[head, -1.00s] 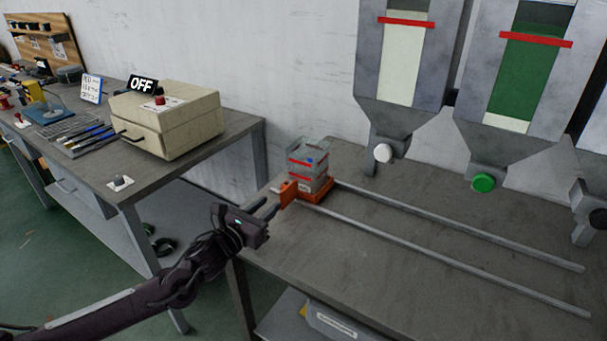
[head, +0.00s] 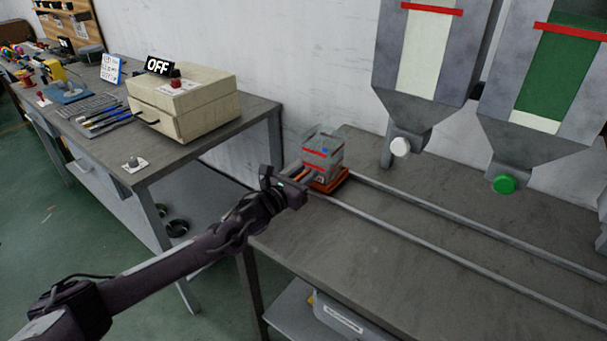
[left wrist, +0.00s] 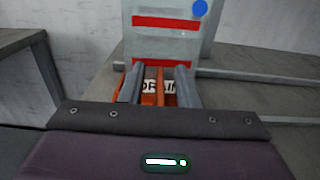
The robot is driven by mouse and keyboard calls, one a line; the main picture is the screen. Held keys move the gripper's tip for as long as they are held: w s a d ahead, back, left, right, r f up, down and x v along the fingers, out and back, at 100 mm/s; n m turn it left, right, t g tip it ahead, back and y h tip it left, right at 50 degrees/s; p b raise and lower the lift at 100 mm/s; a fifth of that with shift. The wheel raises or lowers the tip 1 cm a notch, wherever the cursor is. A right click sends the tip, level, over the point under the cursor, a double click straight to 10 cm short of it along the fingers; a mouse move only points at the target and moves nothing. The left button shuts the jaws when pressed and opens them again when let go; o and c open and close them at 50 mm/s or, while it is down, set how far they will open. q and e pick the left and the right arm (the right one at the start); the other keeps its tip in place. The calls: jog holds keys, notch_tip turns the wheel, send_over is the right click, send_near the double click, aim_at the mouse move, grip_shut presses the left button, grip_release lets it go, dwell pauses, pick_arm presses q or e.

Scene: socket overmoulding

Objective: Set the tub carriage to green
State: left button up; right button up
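The tub carriage (head: 330,184) is an orange base at the left end of two rails. It carries a clear tub (head: 322,150) with red bands and a blue dot. The tub's lower part also shows in the left wrist view (left wrist: 168,40). My left gripper (head: 299,173) is at the carriage's left side. In the left wrist view its fingers (left wrist: 158,85) are apart, with an orange upright handle part (left wrist: 153,90) between them. A gap shows on the handle's right side. A partly hidden label stands behind it. The green-knobbed hopper (head: 503,183) is at the right. My right gripper is not in view.
A white-knobbed hopper (head: 399,147) hangs nearer the carriage. The rails (head: 450,220) run clear to the right. A beige box (head: 185,105) with an OFF sign (head: 160,66) stands on the left bench. A wall is close behind.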

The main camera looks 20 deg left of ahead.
pick_arm(q)
grip_shut()
jog(key=shift+d, duration=0.1)
